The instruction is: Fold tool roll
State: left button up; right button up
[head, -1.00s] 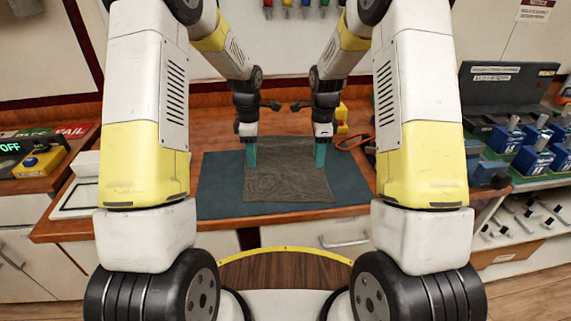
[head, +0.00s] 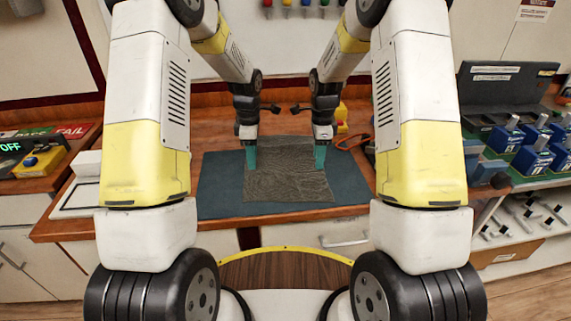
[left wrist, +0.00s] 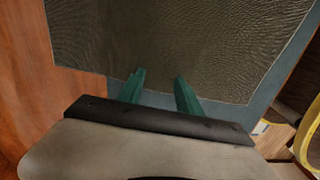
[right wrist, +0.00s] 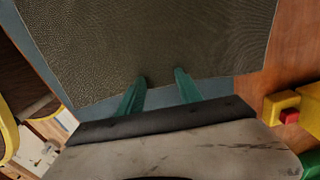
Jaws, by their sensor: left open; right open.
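The tool roll (head: 288,182) is a dark grey-brown textured cloth lying flat and spread out on a blue-grey mat (head: 222,190). My left gripper (head: 251,168) is at the cloth's left edge, pointing down. In the left wrist view its two green fingers (left wrist: 158,82) are apart, with their tips at the edge of the cloth (left wrist: 190,45). My right gripper (head: 320,166) is at the cloth's right edge. In the right wrist view its green fingers (right wrist: 161,76) are apart, tips at the cloth's edge (right wrist: 160,40). I cannot tell whether the tips touch the cloth.
An orange-handled tool (head: 352,142) and a yellow box (head: 341,113) are on the wooden bench right of the mat. Blue breakers (head: 532,160) stand in a rack at the right. A white tray (head: 78,195) is at the left. A yellow-and-blue device (head: 40,160) is further left.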

pick_arm(q)
grip_shut()
pick_arm(e)
grip_shut()
pick_arm(q)
jog(key=shift+p, duration=2.5)
